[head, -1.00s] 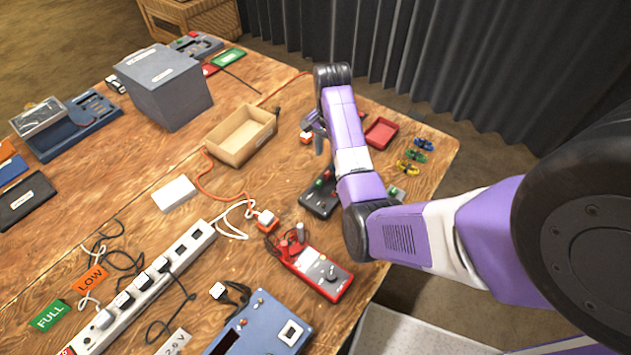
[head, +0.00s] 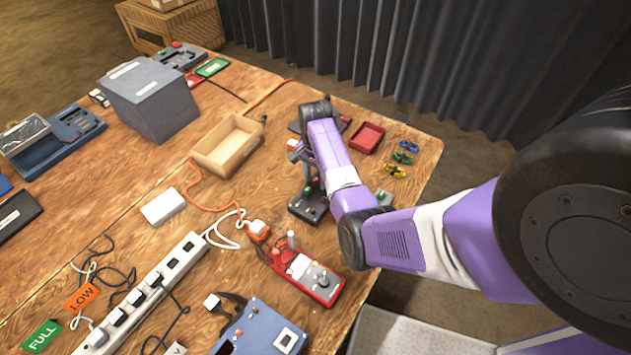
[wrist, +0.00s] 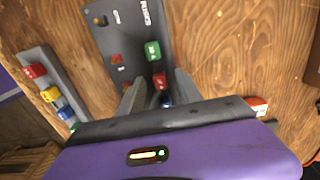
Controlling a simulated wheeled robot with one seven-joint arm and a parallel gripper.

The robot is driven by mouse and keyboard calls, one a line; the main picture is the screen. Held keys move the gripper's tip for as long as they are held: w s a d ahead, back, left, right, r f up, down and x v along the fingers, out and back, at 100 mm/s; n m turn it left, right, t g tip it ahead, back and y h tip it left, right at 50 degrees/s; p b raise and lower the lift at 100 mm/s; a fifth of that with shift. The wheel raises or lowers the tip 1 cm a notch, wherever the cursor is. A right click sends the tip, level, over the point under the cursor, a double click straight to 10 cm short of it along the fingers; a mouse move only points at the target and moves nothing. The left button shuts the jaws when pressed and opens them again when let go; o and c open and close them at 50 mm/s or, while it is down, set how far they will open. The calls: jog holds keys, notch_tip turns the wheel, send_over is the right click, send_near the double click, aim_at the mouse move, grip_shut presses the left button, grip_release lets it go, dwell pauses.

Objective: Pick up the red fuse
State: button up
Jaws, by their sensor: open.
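In the wrist view, a dark panel marked FUSES (wrist: 126,35) lies on the wooden table below my gripper (wrist: 158,86). A red fuse (wrist: 159,80) is on the panel, between my two open fingertips as seen from the wrist. A green fuse (wrist: 152,50) sits just beyond it, and a blue piece (wrist: 166,99) shows just nearer, partly hidden by my gripper. A smaller red piece (wrist: 116,58) is to the left on the panel. I cannot tell how high my fingertips are above the red fuse. In the head view my arm hides much of this area.
A grey rack (wrist: 43,55) with red, yellow and blue pieces stands left in the wrist view. In the head view, a red tray (head: 367,138), an open cardboard box (head: 228,146), a red meter (head: 305,272) and a power strip (head: 150,290) are on the table.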

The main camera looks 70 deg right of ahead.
grip_shut()
jog(key=shift+r, duration=0.15)
notch_tip(320, 180, up, 11)
notch_tip(320, 180, up, 6)
jog(key=p, duration=0.5)
send_over(315, 179)
jog(key=shift+d+r+b, duration=0.15)
jog(key=shift+r+b, duration=0.25)
jog(key=shift+r, duration=1)
